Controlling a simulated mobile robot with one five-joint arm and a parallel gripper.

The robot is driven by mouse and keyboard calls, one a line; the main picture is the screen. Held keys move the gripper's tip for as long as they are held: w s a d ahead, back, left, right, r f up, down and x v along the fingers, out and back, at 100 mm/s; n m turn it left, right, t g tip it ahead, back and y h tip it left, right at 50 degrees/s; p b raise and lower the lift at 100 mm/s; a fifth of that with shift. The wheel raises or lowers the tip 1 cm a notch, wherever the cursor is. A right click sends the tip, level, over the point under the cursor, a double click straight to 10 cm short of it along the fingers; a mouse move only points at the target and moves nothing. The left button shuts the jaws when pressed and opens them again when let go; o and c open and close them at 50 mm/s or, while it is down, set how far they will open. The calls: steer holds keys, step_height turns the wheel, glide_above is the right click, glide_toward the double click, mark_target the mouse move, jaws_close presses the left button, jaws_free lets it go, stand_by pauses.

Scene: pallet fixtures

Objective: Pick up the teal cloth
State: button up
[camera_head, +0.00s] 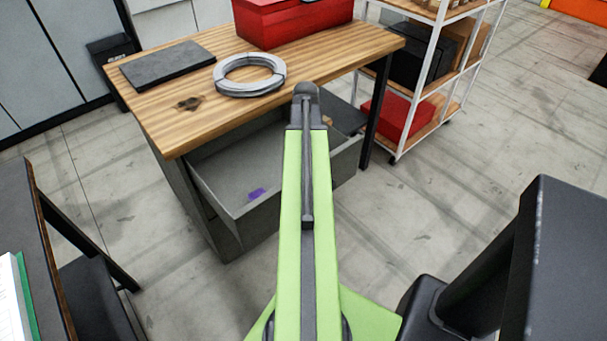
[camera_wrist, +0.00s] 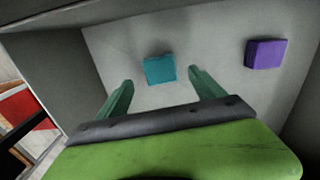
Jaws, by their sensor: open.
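The teal cloth (camera_wrist: 160,69) shows in the wrist view as a small squarish folded piece on the pale floor of an open drawer (camera_wrist: 215,30). My gripper (camera_wrist: 162,82) is open, with one finger to each side of the cloth in the picture and nothing between them. I cannot tell how far above the cloth the fingertips are. In the head view the cloth and the gripper are hidden behind my green arm, which reaches over the drawer (camera_head: 213,170).
A purple block-like piece (camera_wrist: 266,54) lies in the drawer to the right of the cloth. The drawer walls stand around both. A wooden table top (camera_head: 180,122) overhangs the drawer and carries a grey ring (camera_head: 249,88), a dark slab (camera_head: 167,63) and a red box (camera_head: 290,22).

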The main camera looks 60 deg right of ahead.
step_height(320, 180, down, 5)
steer(key=b, duration=0.4)
steer(key=shift+w+f+b, duration=0.15)
steer(key=shift+b, duration=0.25)
steer(key=shift+c, duration=0.2)
steer(key=c, duration=1.4)
steer(key=shift+r, duration=0.2)
steer(key=shift+r+p, duration=0.1)
steer(key=shift+p, duration=0.2)
step_height(320, 180, up, 10)
steer(key=p, duration=0.9)
steer(key=shift+p, duration=0.4)
